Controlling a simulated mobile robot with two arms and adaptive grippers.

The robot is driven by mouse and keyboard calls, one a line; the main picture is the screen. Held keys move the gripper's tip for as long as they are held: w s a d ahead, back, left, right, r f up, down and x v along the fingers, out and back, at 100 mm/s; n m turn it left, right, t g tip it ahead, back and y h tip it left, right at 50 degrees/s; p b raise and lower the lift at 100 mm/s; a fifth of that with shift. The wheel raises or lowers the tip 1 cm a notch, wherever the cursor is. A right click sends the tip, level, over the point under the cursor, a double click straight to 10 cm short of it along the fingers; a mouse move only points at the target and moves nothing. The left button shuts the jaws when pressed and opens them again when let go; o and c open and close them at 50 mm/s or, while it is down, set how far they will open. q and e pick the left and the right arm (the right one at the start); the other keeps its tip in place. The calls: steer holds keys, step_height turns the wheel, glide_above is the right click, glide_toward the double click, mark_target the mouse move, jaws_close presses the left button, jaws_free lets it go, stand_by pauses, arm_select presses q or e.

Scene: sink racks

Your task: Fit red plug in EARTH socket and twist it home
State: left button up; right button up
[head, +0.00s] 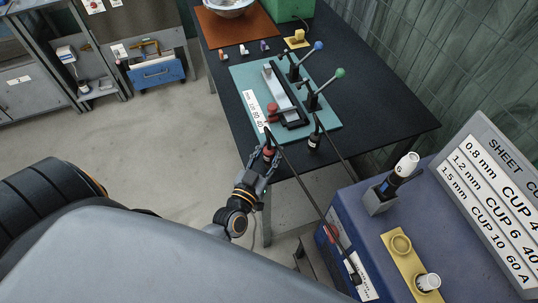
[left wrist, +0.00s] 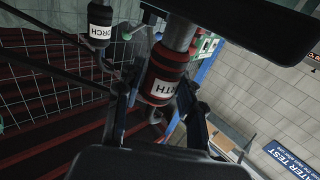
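A red plug (head: 269,150) is at the near edge of the dark table; in the left wrist view the red plug (left wrist: 164,76) has a partly hidden white label ending in "RTH" and a grey metal end. My left gripper (head: 264,157) has its fingers on either side of this plug. Whether the fingers press on it is unclear. A black plug (head: 314,142) stands apart to the right; its label in the left wrist view (left wrist: 101,24) appears to read "TORCH". A blue machine (head: 345,215) has a red round fitting (head: 332,232) on its side. No EARTH socket label is readable. My right gripper is out of view.
A teal mat (head: 245,80) on the table bears a clamp fixture with blue- and green-knobbed levers. Dark cables run from the plugs toward the blue machine. On that machine are a yellow plate (head: 412,268), a holder and a tilted chart (head: 490,200). Open floor (head: 180,140) lies left.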

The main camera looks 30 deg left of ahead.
arm_select(q)
jaws_close()
